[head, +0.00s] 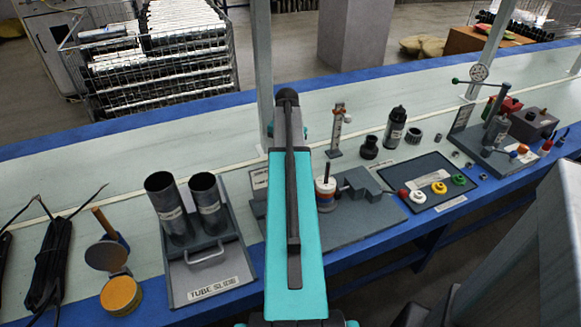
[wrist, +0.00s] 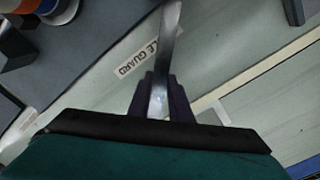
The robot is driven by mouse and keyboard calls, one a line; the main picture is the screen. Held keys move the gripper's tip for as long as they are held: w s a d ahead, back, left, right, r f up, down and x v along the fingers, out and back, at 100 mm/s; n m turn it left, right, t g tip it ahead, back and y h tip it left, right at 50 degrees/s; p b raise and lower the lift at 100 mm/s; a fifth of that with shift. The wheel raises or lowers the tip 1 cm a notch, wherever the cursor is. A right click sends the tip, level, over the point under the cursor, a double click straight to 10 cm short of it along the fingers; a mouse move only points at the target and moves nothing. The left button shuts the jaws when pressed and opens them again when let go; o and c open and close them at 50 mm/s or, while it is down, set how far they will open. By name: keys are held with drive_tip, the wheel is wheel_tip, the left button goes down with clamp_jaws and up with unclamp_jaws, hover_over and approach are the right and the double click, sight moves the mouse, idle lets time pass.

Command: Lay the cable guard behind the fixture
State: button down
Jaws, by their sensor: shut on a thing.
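In the wrist view, my gripper (wrist: 159,92) is shut on a narrow, shiny grey strip, which appears to be the cable guard (wrist: 169,42). The strip runs up out of the top of the picture, so its far end is hidden. It passes over the pale bench beside a label reading "LE GUARD" (wrist: 137,57); whether it touches the bench I cannot tell. In the head view, my teal arm hides the gripper and strip.
Left of the arm is a tube slide (head: 190,282) with two dark tubes. Behind the fixture stand a small gauge stand (head: 337,130) and a black bottle (head: 396,127). A dark tray (head: 425,172) with coloured fittings lies to the right. A pale upright post (head: 263,75) rises behind my arm.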

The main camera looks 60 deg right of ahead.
drive_tip(key=shift+f+b, duration=1.55)
drive_tip(key=shift+f, duration=0.25)
drive_tip(key=c, duration=1.6)
unclamp_jaws()
drive_tip(key=shift+f, duration=0.1)
wheel_tip(320, 180, up, 12)
drive_tip(key=shift+r+p, duration=0.15)
drive_tip(key=shift+p, duration=0.35)
drive_tip(key=shift+r, duration=0.1)
